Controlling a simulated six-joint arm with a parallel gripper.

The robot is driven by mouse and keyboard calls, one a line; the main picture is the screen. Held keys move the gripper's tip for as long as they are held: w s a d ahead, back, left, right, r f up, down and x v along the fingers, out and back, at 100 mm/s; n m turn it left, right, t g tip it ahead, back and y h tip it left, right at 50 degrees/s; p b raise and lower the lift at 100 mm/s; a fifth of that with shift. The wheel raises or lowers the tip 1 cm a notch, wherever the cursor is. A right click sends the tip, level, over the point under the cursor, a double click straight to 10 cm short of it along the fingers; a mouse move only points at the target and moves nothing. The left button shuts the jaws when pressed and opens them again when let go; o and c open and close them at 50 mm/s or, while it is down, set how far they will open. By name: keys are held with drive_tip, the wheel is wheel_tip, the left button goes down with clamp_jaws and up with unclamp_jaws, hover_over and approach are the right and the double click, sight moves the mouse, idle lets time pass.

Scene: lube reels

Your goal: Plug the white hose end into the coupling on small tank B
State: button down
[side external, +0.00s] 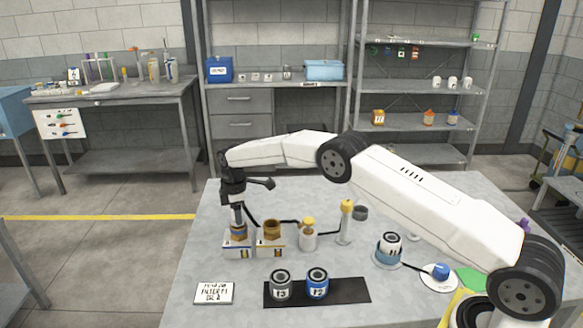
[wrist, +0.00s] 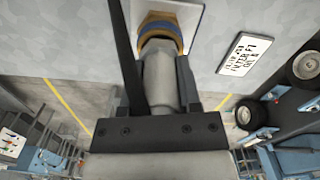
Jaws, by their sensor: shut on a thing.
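My gripper (side external: 238,214) points down over the left of two small white tanks and is shut on a pale grey-white hose end. In the wrist view the hose end (wrist: 160,80) lies between the fingers of my gripper (wrist: 157,95). Its tip meets or overlaps a coupling (wrist: 160,28) with a tan and blue ring on the white tank top (wrist: 192,22). I cannot tell whether it is fully seated. The left small tank (side external: 237,246) and the right small tank (side external: 270,246) stand side by side; the right one has an open brown coupling (side external: 271,229). Their letters are unreadable.
A yellow-topped white container (side external: 308,236) and a yellow-topped post (side external: 346,222) stand right of the tanks. A dark mat (side external: 345,290) in front holds a grey reel (side external: 280,284) and a blue reel (side external: 317,283). A lettered card (side external: 213,293) lies front left.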

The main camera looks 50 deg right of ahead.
drive_tip(key=shift+f, duration=0.1)
drive_tip(key=shift+c, duration=1.5)
unclamp_jaws()
wheel_tip(320, 180, up, 12)
drive_tip(key=shift+r, duration=0.1)
drive_tip(key=shift+s, duration=0.1)
